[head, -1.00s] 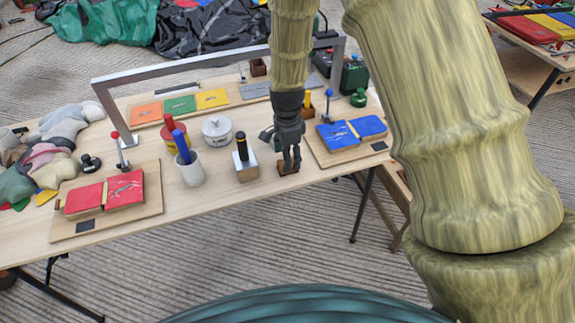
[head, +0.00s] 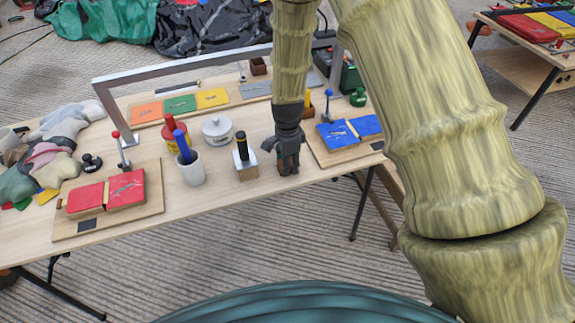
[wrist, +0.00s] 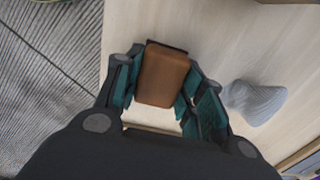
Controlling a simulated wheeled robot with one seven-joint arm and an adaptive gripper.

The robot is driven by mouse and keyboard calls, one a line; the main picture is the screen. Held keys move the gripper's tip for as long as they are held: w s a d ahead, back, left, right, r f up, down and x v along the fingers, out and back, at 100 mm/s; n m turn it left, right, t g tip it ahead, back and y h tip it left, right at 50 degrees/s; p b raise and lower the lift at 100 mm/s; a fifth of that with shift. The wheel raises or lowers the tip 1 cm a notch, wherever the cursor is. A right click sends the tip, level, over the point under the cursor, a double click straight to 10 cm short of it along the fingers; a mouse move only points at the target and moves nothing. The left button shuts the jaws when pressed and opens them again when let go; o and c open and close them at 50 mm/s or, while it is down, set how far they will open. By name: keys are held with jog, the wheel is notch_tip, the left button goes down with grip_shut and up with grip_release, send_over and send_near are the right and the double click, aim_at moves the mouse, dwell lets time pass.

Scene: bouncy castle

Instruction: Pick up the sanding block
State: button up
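The fingers are spread and very close to the block's sides; firm contact cannot be made out. In the head view my gripper (head: 287,170) points down at the table's front edge, left of the blue pads, and hides the block.
A block with a black handle (head: 244,160) stands just left of my gripper. A board with blue pads (head: 343,136) is close on the right. A white cup (head: 190,170), a lidded pot (head: 217,130) and a metal frame (head: 105,98) are further off. A grey rounded object (wrist: 255,102) lies beside the gripper.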

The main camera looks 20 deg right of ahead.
dwell(0.3)
jog(key=shift+r+b, duration=0.3)
jog(key=shift+r, duration=1.5)
jog(key=s+a+r+b, duration=0.1)
jog(key=s+a+b, duration=0.1)
jog(key=s, duration=1.4)
jog(key=shift+r+b, duration=0.2)
jog(key=shift+b, duration=0.15)
